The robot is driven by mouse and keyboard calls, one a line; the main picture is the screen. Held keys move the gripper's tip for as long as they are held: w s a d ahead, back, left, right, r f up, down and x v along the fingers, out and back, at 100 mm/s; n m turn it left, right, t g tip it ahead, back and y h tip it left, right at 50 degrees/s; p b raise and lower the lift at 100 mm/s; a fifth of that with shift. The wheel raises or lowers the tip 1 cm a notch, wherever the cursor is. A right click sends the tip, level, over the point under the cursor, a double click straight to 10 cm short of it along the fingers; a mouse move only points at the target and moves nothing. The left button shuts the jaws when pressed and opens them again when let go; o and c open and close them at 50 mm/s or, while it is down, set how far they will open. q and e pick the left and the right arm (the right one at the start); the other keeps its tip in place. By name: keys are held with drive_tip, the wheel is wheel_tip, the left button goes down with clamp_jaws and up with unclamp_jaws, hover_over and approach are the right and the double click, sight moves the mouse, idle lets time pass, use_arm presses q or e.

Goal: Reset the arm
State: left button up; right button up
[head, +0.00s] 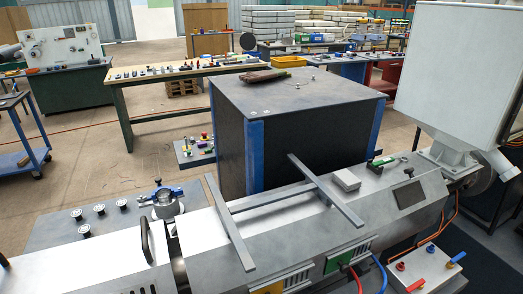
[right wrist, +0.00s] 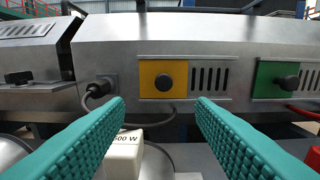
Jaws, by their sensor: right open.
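My right gripper (right wrist: 160,108) shows in the right wrist view as two teal ribbed fingers spread wide apart. It faces the front of the extruder machine. A white block marked "500 W" (right wrist: 124,150) stands just beyond the left finger, partly hidden by it. No object is held between the fingers. The extruder (head: 300,225) shows in the head view as a long grey metal body. Neither gripper shows in the head view, and my left gripper is in no view.
A yellow panel (right wrist: 182,72) and a green panel (right wrist: 268,75) sit on the machine's front. A black plug (right wrist: 100,88) with a grey cable is left of the yellow one. A dark box (head: 300,90) stands behind the machine. A red object (right wrist: 314,157) is at the right edge.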

drive_tip(key=s+d+r+m+g+h, duration=0.2)
drive_tip(key=s+d+r+g+h, duration=0.35)
drive_tip(key=s+d+g, duration=0.65)
wheel_tip(320, 180, down, 25)
drive_tip(key=w+a+g, duration=0.1)
drive_tip(key=w+g, duration=0.1)
drive_tip(key=s+d+f+g, duration=0.1)
drive_tip(key=s+d+f, duration=0.1)
drive_tip(key=s+f, duration=1.5)
drive_tip(key=shift+s+d+f+g, duration=0.3)
drive_tip(key=shift+d+f+g, duration=0.1)
drive_tip(key=shift+f, duration=0.15)
drive_tip(key=shift+h, duration=0.25)
